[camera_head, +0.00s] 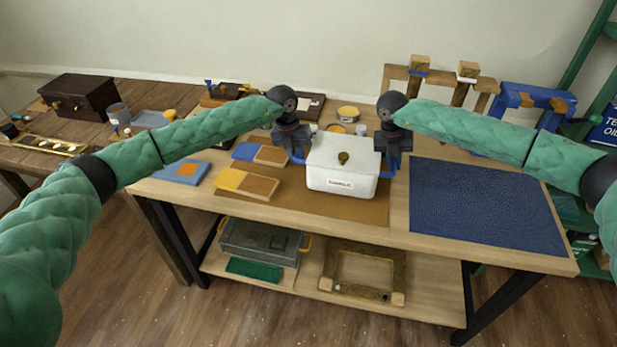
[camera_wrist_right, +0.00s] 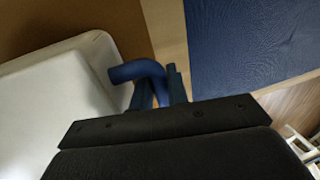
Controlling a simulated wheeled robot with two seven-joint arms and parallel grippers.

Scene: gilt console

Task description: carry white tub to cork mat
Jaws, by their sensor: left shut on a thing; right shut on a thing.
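The white tub (camera_head: 342,169) has a lid with a dark knob, a label on its front and blue handles at its sides. It is upright at the cork mat (camera_head: 300,205); I cannot tell whether it touches the mat. My left gripper (camera_head: 297,156) is shut on the tub's left handle. My right gripper (camera_head: 388,168) is shut on its right handle. In the right wrist view the blue handle (camera_wrist_right: 140,72) sits at the fingers (camera_wrist_right: 160,90), with the tub's white side (camera_wrist_right: 60,105) to the left. The tub hides part of the mat.
A dark blue mat (camera_head: 485,208) lies to the right. Yellow and brown blocks (camera_head: 246,184), a blue and tan block (camera_head: 260,153) and a blue pad with an orange square (camera_head: 182,172) lie to the left. Small tins (camera_head: 348,114) stand behind. A lower shelf holds a grey box (camera_head: 260,240).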

